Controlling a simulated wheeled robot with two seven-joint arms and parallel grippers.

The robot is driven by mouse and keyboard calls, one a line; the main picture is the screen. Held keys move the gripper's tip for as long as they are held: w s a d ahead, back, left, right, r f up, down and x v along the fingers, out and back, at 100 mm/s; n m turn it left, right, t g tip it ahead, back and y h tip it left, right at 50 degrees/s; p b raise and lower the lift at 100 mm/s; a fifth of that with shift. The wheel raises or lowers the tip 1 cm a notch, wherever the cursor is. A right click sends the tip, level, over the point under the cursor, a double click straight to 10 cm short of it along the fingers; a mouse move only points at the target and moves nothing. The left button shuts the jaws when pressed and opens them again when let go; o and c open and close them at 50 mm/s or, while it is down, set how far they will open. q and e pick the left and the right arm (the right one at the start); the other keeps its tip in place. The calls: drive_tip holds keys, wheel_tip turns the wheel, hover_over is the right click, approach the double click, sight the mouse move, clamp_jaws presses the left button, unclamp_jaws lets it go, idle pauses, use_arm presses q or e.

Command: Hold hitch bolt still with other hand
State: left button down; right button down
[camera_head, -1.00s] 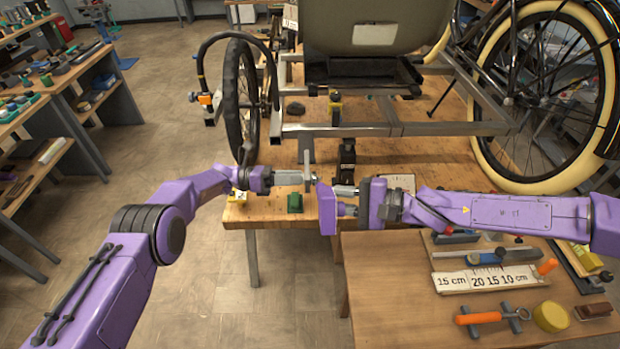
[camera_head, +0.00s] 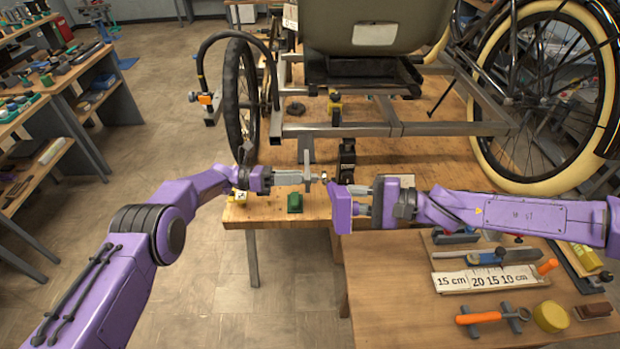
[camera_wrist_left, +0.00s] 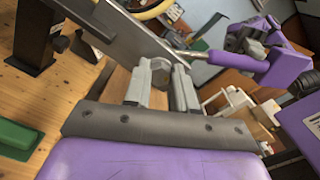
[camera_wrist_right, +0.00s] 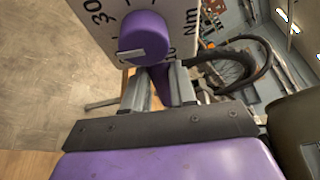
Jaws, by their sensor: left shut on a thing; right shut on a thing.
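My left gripper (camera_head: 302,178) is shut at the upright grey metal bar (camera_head: 307,156) near the front edge of the bench. In the left wrist view, a round grey hitch bolt end (camera_wrist_left: 160,67) sits between its fingers. The bar (camera_wrist_left: 118,38) runs diagonally behind it. My right gripper (camera_head: 354,200) is shut on a purple-handled tool (camera_head: 341,212), just right of the left gripper. The purple handle (camera_wrist_right: 143,38) also shows in the right wrist view.
The trike frame (camera_head: 400,128) stands on the wooden bench behind, with wheels at both sides. A green block (camera_head: 295,202) lies at the bench's front. A white panel marked Nm (camera_wrist_right: 98,32) shows in the right wrist view.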

drive_tip(key=shift+d, duration=0.3)
drive_tip(key=shift+d, duration=1.9)
use_arm(q)
drive_tip(key=c, duration=0.8)
unclamp_jaws()
drive_tip(key=shift+c, duration=0.2)
drive_tip(key=shift+a, duration=0.15)
